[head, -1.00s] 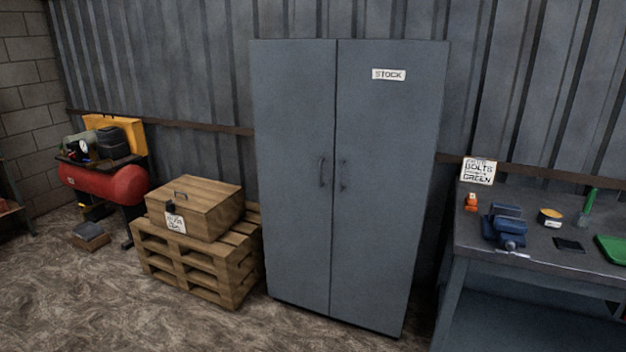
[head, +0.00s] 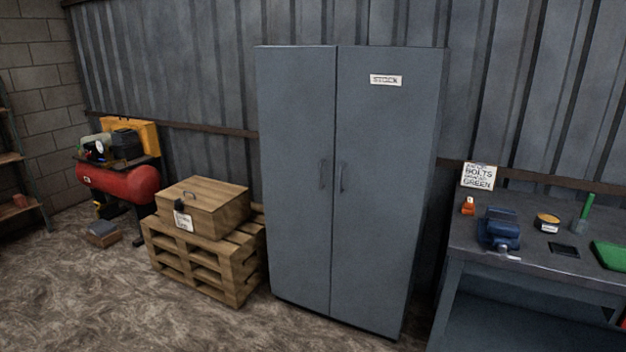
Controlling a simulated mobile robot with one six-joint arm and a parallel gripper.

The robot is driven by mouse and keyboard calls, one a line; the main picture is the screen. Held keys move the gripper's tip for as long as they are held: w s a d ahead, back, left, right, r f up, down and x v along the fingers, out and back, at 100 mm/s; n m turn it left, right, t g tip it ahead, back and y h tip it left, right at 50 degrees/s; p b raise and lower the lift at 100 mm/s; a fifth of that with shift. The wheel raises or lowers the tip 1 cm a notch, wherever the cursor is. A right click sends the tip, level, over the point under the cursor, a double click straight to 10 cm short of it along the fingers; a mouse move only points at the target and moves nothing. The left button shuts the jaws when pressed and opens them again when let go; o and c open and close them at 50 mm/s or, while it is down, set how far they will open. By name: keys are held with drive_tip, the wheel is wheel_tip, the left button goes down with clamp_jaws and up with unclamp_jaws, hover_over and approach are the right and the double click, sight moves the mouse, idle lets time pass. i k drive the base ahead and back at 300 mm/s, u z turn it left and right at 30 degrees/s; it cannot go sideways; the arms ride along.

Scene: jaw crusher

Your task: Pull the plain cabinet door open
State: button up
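A tall grey two-door cabinet stands against the corrugated wall in the middle of the head view. Its left door (head: 297,180) is plain, with no label, and is shut. A dark vertical handle (head: 322,174) sits near that door's right edge at mid-height. The right door (head: 385,200) is also shut. It carries a white label (head: 386,81) near the top and its own handle (head: 342,177) beside the centre seam. My gripper is not in view.
Left of the cabinet, a wooden box (head: 215,207) with a padlock sits on stacked pallets (head: 205,262). A red compressor (head: 120,180) stands further left. On the right is a workbench (head: 545,262) with a blue vise (head: 498,229). Bare floor (head: 120,310) lies in front.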

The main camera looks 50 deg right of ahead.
sight(296, 86)
drive_tip(key=z, duration=0.15)
drive_tip(key=i, duration=0.95)
drive_tip(key=u, duration=0.1)
